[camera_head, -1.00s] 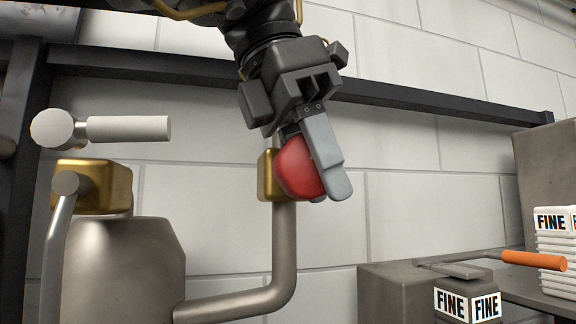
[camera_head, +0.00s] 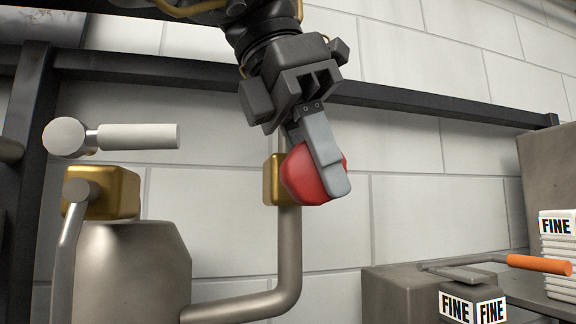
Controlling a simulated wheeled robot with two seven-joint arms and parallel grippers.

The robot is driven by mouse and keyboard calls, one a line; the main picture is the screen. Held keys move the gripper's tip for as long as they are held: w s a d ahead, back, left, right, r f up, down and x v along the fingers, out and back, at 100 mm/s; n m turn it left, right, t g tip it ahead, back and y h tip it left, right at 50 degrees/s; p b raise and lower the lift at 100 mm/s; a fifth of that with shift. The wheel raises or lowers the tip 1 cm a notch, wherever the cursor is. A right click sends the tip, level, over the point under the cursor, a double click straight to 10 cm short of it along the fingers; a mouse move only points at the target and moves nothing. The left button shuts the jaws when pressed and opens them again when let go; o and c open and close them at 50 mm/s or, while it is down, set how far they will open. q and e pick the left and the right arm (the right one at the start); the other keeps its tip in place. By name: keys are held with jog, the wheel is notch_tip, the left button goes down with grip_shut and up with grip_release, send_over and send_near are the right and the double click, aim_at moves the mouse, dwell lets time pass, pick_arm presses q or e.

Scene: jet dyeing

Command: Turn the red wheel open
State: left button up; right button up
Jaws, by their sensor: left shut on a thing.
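The red wheel (camera_head: 303,177) sits on the right side of a brass valve block (camera_head: 273,180) on a grey vertical pipe. My left gripper (camera_head: 330,172) comes down from above and is shut on the red wheel. One grey finger lies across the front of the wheel and hides part of it. The other finger is mostly hidden behind. My right gripper is not in view.
A metal tank (camera_head: 133,268) with a second brass block (camera_head: 113,192) and a white handle (camera_head: 138,137) stands at the left. At the lower right, an orange-handled tool (camera_head: 540,264) rests by boxes marked FINE (camera_head: 456,306). A dark rail (camera_head: 430,107) crosses the wall.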

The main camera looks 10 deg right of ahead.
pick_arm(q)
jog(key=shift+a+h+b, duration=0.15)
jog(key=shift+h+b, duration=0.25)
jog(key=shift+b, duration=0.2)
jog(key=shift+o, duration=0.2)
jog(key=h+b, duration=0.1)
jog(key=b, duration=0.1)
jog(key=h+b, duration=0.3)
jog(key=b, duration=0.1)
jog(key=shift+a+f+h+b, duration=0.1)
jog(key=shift+f+h+b, duration=0.2)
jog(key=shift+b, duration=0.1)
jog(key=shift+r+h+b, duration=0.1)
jog(key=shift+h+b, duration=0.7)
jog(key=shift+b, duration=0.35)
jog(key=o, duration=1)
jog(key=shift+a+r, duration=0.1)
jog(key=shift+a, duration=0.2)
jog(key=shift+c, duration=0.2)
jog(key=shift+d+r, duration=0.1)
